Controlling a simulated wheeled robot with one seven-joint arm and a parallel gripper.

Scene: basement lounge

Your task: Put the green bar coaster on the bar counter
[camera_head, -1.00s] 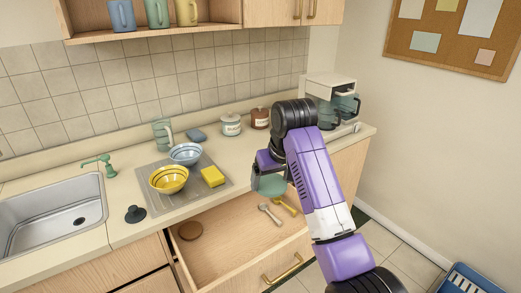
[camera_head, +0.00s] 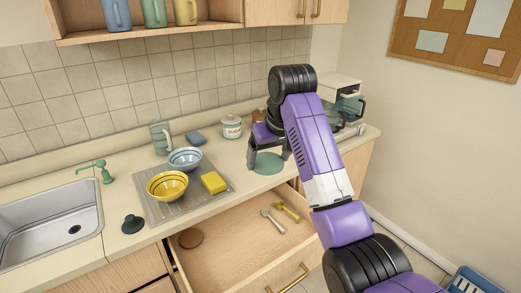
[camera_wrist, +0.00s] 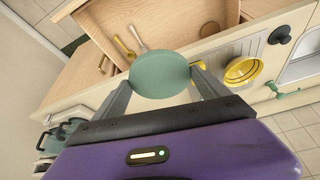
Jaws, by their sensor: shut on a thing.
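The green bar coaster (camera_head: 268,164) is a flat round disc. My gripper (camera_head: 268,160) is shut on it, with a finger at either side, and the coaster shows between the fingers in the wrist view (camera_wrist: 160,75). In the head view the coaster appears over the bar counter (camera_head: 240,153), right of the yellow sponge and behind the open drawer. I cannot tell whether it touches the counter or hangs just above it.
The open drawer (camera_head: 235,250) below holds a brown round coaster (camera_head: 191,237), a spoon (camera_head: 273,220) and a yellow utensil (camera_head: 287,211). A yellow bowl (camera_head: 167,185), a blue bowl (camera_head: 185,159) and a yellow sponge (camera_head: 213,182) stand left. A sugar jar (camera_head: 232,127) and coffee machine (camera_head: 340,90) are behind.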

